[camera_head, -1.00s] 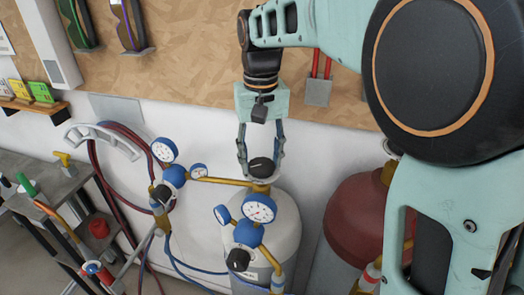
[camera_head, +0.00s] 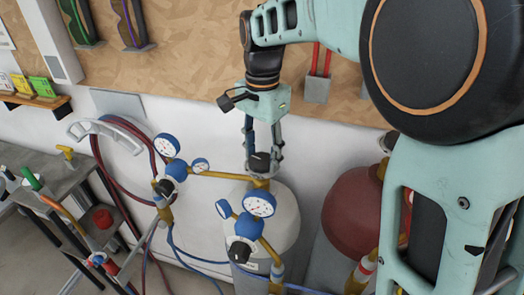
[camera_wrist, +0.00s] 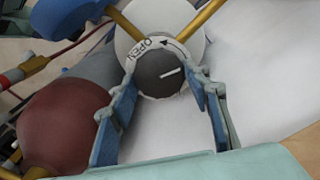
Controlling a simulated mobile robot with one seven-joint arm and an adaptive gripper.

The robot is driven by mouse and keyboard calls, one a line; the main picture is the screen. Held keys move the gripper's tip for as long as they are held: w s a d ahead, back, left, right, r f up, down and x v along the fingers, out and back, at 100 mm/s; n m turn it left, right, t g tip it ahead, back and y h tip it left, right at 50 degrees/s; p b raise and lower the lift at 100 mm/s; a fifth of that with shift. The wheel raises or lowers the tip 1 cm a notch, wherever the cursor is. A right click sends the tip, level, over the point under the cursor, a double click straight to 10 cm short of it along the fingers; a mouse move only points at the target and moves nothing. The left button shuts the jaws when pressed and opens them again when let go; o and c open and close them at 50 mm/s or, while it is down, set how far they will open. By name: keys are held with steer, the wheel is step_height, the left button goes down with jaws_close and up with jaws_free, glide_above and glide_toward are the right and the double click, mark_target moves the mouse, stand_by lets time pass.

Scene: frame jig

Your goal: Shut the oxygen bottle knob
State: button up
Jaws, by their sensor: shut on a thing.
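The oxygen bottle knob (camera_head: 259,162) is a black round knob on top of the white bottle (camera_head: 284,215). The fingertips partly cover the knob's rim and the ring.
Brass pipes and blue gauges (camera_head: 259,204) stand just in front of and left of the knob. A dark red bottle (camera_head: 352,212) stands to the right.

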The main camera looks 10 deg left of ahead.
mark_target(263, 160)
steer(key=m+p, duration=0.1)
steer(key=m, duration=0.6)
steer(key=shift+s, duration=0.1)
steer(key=m, duration=0.3)
steer(key=shift+m+p, duration=0.35)
steer(key=shift+m, duration=1.95)
steer(key=shift+p, duration=0.3)
steer(key=o, duration=1.2)
steer(key=shift+c, duration=0.2)
step_height(263, 160, up, 12)
